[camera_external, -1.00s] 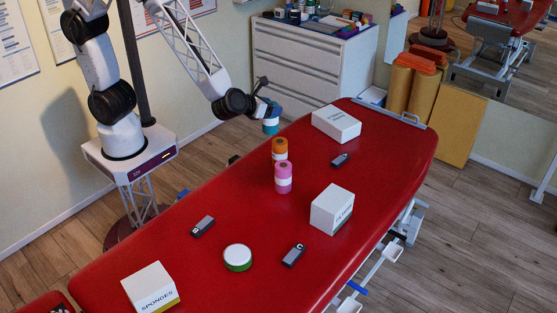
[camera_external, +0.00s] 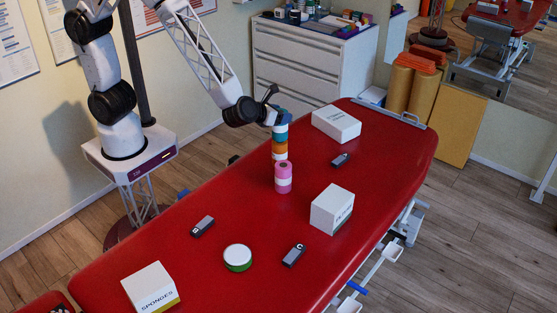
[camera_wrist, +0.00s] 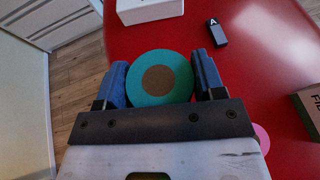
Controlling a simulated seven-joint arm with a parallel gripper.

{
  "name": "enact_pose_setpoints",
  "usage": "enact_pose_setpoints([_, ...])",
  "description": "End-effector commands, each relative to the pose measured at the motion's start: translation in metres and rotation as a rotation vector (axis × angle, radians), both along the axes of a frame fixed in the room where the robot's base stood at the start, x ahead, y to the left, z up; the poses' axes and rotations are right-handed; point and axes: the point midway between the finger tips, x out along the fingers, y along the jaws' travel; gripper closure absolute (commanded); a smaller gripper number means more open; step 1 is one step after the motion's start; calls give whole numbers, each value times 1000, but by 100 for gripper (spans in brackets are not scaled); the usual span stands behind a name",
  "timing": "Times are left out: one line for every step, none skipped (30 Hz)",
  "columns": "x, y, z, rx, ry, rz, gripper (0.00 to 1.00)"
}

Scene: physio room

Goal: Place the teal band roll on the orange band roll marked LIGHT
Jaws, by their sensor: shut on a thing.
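The teal band roll (camera_external: 280,133) is in my gripper (camera_external: 277,121), whose fingers are shut on its sides. In the wrist view the teal roll (camera_wrist: 160,78) shows its round end with a brown core between the two blue fingers of my gripper (camera_wrist: 162,85). The orange band roll (camera_external: 280,148) stands upright on the red table directly below the teal roll in the external view. The teal roll appears lined up over it; I cannot tell whether they touch. The orange roll is hidden in the wrist view, and its marking is not readable.
A pink roll (camera_external: 283,178) stands just in front of the orange one. White boxes (camera_external: 336,124) (camera_external: 332,209) (camera_external: 150,287), a round green-and-white tin (camera_external: 237,258) and small grey lettered blocks (camera_external: 202,226) lie on the red table (camera_external: 215,285). The table's middle has free room.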

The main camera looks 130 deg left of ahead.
Motion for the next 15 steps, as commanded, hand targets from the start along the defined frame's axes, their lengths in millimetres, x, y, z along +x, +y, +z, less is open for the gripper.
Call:
enact_pose_setpoints([0,0,-6,0,2,0,75])
enact_pose_setpoints([0,0,-8,0,2,0,75])
enact_pose_setpoints([0,0,-11,0,1,1,75])
enact_pose_setpoints([0,0,-12,0,1,1,75])
enact_pose_setpoints([0,0,-13,0,0,0,75])
enact_pose_setpoints([0,0,-13,0,0,0,75])
enact_pose_setpoints([0,0,-13,1,-1,0,75])
enact_pose_setpoints([0,0,-13,1,-1,0,75])
enact_pose_setpoints([0,0,-13,1,-1,0,75])
enact_pose_setpoints([0,0,-13,0,-1,0,75])
enact_pose_setpoints([0,0,-13,0,-1,0,75])
enact_pose_setpoints([0,0,-13,0,-1,0,75])
enact_pose_setpoints([0,0,-13,0,0,0,75])
enact_pose_setpoints([0,0,-13,0,0,0,75])
enact_pose_setpoints([0,0,-14,0,0,0,75])
